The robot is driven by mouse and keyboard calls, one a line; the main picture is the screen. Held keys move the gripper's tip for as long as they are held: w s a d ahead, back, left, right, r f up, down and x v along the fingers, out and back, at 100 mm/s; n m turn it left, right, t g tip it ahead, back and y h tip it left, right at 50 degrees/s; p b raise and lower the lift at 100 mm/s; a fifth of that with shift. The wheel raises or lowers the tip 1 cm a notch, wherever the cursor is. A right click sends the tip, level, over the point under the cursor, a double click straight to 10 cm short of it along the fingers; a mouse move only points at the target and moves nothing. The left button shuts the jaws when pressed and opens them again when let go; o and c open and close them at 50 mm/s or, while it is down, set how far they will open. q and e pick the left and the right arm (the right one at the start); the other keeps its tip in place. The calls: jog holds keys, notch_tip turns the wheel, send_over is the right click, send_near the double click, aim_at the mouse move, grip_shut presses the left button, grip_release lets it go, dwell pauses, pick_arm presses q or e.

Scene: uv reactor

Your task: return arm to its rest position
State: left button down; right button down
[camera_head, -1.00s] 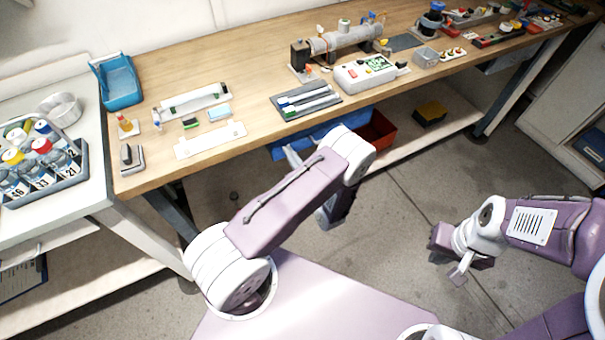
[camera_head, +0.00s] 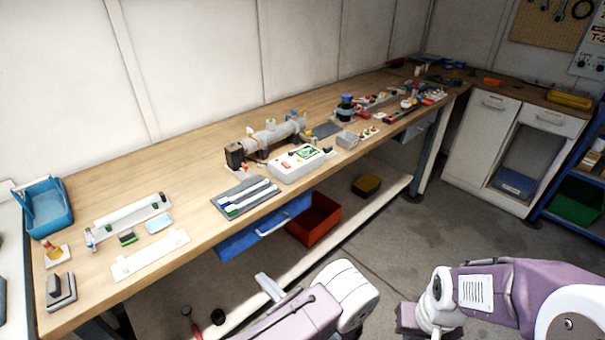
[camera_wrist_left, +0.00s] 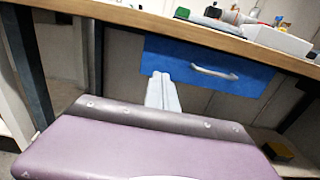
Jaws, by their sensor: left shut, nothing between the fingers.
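My left arm reaches in from the bottom of the head view, below the front edge of the workbench. Its left gripper (camera_head: 268,287) shows as pale grey fingers beside the purple forearm. In the left wrist view the fingers (camera_wrist_left: 163,92) are together and empty, in front of the bench's blue drawer (camera_wrist_left: 215,68). My right arm (camera_head: 490,285) is at the lower right of the head view, over the floor.
The wooden workbench (camera_head: 90,210) holds a blue bin (camera_head: 48,205), a tray with rods (camera_head: 245,196), a white control box (camera_head: 297,163) and a grey cylinder assembly (camera_head: 270,138). Below are a red bin (camera_head: 314,220) and a yellow box (camera_head: 367,185) on the shelf. Open floor (camera_head: 400,235) lies right.

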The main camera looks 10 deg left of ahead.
pick_arm(q)
jog(key=a+r+n+g+y+p, duration=0.25)
jog(key=a+r+n+g, duration=0.6)
jog(key=r, duration=0.55)
jog(key=s+a+r+n+g+h+p, duration=0.25)
jog(key=s+a+n+g+h, duration=0.3)
jog(key=s+n, duration=0.35)
jog(key=s+d+f+n+h, duration=0.1)
jog(key=s+d+n+h, duration=0.3)
jog(key=s+h, duration=0.3)
jog(key=w+d+f+n+t+h, duration=0.3)
jog(key=w+d+n+t+h, duration=0.1)
jog(key=d, duration=0.6)
jog(key=shift+w+d+h+p, duration=0.2)
jog(key=shift+d+h+p, duration=0.1)
jog(key=shift+p, duration=0.15)
